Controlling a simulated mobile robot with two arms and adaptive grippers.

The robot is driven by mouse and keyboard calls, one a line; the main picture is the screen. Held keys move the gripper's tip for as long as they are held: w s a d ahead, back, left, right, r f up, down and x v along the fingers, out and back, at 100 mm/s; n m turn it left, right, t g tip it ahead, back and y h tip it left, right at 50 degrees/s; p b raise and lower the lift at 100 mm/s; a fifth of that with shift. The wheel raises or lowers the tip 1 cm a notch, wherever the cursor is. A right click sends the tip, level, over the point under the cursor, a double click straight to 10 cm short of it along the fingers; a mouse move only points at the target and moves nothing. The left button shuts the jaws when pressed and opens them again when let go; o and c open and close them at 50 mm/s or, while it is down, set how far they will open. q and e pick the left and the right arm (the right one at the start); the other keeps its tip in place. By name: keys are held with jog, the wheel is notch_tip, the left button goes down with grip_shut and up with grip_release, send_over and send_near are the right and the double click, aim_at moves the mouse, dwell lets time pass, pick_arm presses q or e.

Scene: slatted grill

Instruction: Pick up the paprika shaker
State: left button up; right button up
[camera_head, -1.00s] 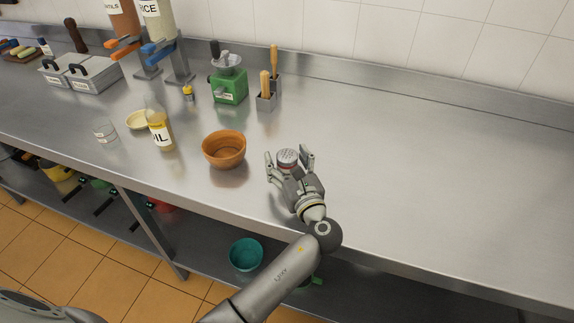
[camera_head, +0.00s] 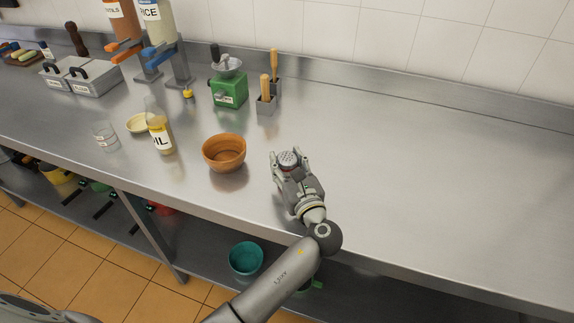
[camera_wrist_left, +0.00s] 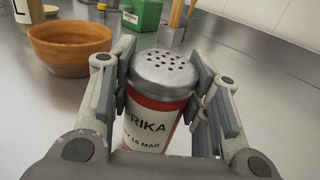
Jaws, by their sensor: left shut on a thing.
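The paprika shaker (camera_wrist_left: 152,112) has a red and white body, a "PRIKA" label and a silver lid with holes. In the wrist view it stands upright between the two fingers of my left gripper (camera_wrist_left: 158,95), which is shut on its sides. In the head view the shaker's lid (camera_head: 288,158) shows between the fingertips of my left gripper (camera_head: 288,160), over the front part of the counter. Its lower body is hidden by the gripper there. I cannot tell whether its base touches the counter. My right gripper is not in view.
An orange-brown bowl (camera_head: 224,152) stands just left of the gripper. An oil bottle (camera_head: 160,132), a glass (camera_head: 105,136), a green grinder (camera_head: 229,90) and utensil holders (camera_head: 266,105) stand farther left and back. The steel counter (camera_head: 430,170) to the right is clear.

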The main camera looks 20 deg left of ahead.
aim_at(286, 157)
pick_arm(q)
jog(key=shift+r, duration=0.4)
jog(key=r, duration=0.2)
jog(key=shift+s+r, duration=0.2)
jog(key=shift+r, duration=0.1)
jog(key=s+a+r, duration=0.3)
jog(key=s+r, duration=0.6)
jog(key=s, duration=0.4)
jog(key=shift+s+r, duration=0.15)
jog(key=shift+r, duration=0.05)
notch_tip(286, 157, up, 7)
jog(key=p, duration=0.9)
